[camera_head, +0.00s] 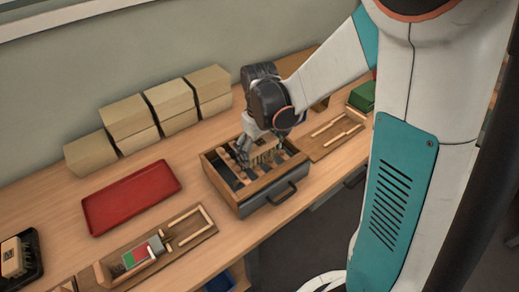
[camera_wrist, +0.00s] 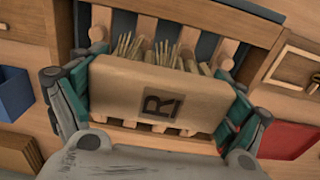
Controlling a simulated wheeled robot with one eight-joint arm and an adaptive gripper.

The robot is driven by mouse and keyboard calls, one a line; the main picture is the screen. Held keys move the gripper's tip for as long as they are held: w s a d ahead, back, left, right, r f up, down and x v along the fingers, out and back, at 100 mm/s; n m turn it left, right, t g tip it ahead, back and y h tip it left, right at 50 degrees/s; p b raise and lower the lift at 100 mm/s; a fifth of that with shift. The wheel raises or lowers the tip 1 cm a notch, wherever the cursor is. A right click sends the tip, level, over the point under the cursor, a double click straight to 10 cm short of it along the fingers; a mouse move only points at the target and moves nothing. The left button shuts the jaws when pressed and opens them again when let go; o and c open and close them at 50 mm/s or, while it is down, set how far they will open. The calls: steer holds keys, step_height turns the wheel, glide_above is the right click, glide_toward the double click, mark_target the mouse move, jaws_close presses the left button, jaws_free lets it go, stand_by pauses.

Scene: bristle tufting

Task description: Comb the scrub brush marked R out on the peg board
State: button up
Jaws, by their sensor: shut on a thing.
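The scrub brush marked R (camera_wrist: 145,95) is a pale wooden block with a dark R on its face and straw-coloured bristles along its far edge. My gripper (camera_wrist: 150,100) is shut on it, one finger at each end. In the head view my gripper (camera_head: 250,152) is over a wooden box with a grey front (camera_head: 270,205), and the brush is partly hidden by it. In the wrist view pale wooden bars and dark slots of that box show behind and below the brush. I cannot tell whether bristles touch the bars. I cannot tell which fixture is the peg board.
A red tray (camera_head: 130,197) lies left of the box. Wooden boards with raised strips lie at its right (camera_head: 332,137) and front left (camera_head: 190,228). Pale blocks (camera_head: 170,105) line the wall. A black tray (camera_head: 30,260) holding a block is far left.

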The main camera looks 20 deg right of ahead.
steer(key=shift+f, duration=0.3)
steer(key=shift+w+a, duration=1.2)
steer(key=shift+w, duration=2.6)
steer(key=shift+s+d+b, duration=0.15)
steer(key=shift+s+d, duration=0.25)
steer(key=shift+s, duration=0.9)
steer(key=shift+s+d+b, duration=0.2)
steer(key=shift+s+d, duration=0.2)
steer(key=shift+s, duration=0.85)
steer(key=shift+s+d+b, duration=0.15)
steer(key=shift+s+d, duration=0.25)
steer(key=shift+s, duration=0.9)
steer(key=shift+w+a, duration=0.2)
steer(key=shift+w, duration=0.5)
steer(key=shift+w+a, duration=0.25)
steer(key=shift+w, duration=0.45)
steer(key=shift+w+a, duration=0.2)
steer(key=shift+w, duration=0.5)
steer(key=shift+c, duration=0.2)
